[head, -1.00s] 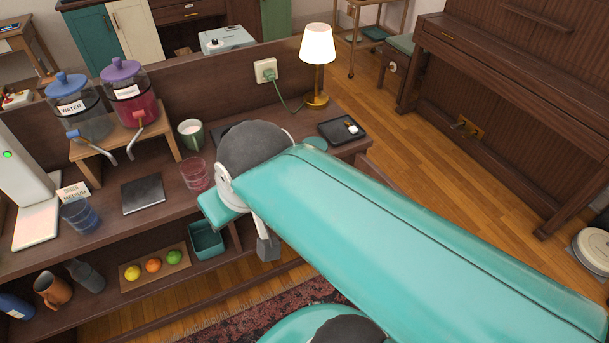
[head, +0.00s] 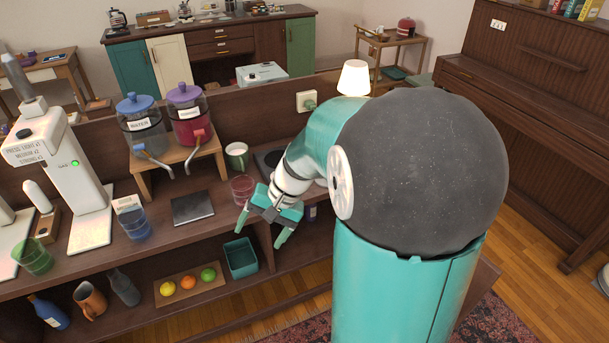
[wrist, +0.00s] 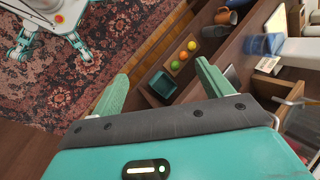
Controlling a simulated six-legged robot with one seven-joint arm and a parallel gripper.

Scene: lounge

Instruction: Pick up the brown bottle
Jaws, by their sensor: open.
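I cannot make out a brown bottle for certain. A small dark object with a bluish patch (head: 311,212) shows in part on the lower shelf beside my arm, and I cannot tell what it is. A brown jug with a handle (head: 90,300) stands on the lower shelf at left, between a blue bottle (head: 48,313) and a grey bottle (head: 124,288). My gripper (head: 264,228) is open and empty at the counter's front edge, by the pink glass (head: 242,188). In the wrist view my gripper (wrist: 160,75) has its fingers spread, with nothing between them.
A teal bin (head: 240,258) and a board with fruit (head: 190,300) sit on the lower shelf. The counter (head: 178,242) holds a black pad (head: 193,208), a blue glass (head: 135,223) and drink dispensers (head: 190,115). My arm hides the counter's right part.

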